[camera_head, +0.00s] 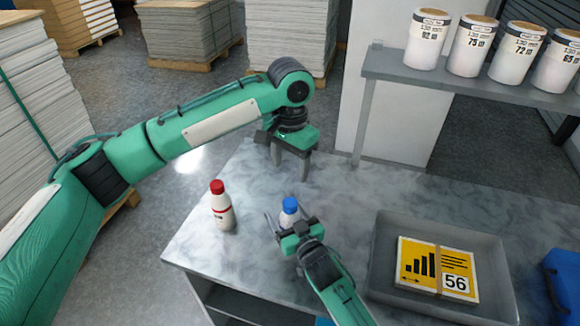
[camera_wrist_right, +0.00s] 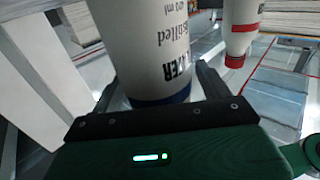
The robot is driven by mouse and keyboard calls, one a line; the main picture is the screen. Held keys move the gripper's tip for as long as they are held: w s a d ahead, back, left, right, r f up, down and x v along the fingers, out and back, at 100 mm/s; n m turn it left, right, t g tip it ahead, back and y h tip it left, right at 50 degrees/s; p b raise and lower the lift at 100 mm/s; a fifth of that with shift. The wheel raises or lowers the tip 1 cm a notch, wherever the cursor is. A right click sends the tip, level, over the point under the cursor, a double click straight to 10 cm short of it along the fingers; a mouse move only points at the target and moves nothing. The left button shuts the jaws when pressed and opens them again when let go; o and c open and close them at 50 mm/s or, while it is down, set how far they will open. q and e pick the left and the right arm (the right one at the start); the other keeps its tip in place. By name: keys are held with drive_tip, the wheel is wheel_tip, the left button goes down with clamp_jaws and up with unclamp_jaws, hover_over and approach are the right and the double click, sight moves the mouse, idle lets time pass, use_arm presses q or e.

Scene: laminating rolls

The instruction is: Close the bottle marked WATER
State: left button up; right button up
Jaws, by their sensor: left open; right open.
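A white bottle with a blue cap (camera_head: 290,205) stands on the grey table (camera_head: 340,190). In the right wrist view, where things appear upside down, its label (camera_wrist_right: 172,65) reads WATER and its blue cap end (camera_wrist_right: 162,97) is low in the picture. The cap is on the bottle's top; I cannot tell how tight it is. My right gripper (camera_head: 288,215) is open with its fingers on either side of the bottle near the cap. My left gripper (camera_head: 290,165) is open, empty and pointing down, above the table beyond the bottle.
A white bottle with a red cap (camera_head: 222,207) stands left of the blue-capped one. A grey tray (camera_head: 390,280) holding a yellow card stack (camera_head: 437,268) is at the right. A shelf (camera_head: 470,85) with several white tubs is at the back right. The table's back left is clear.

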use_arm(q)
wheel_tip(320, 180, down, 4)
drive_tip(key=b, duration=0.3)
drive_tip(key=shift+r+b, duration=0.1)
drive_tip(key=shift+b, duration=0.25)
use_arm(e)
drive_tip(key=v, duration=1.3)
drive_tip(key=shift+s, duration=0.2)
drive_tip(key=shift+d, duration=0.1)
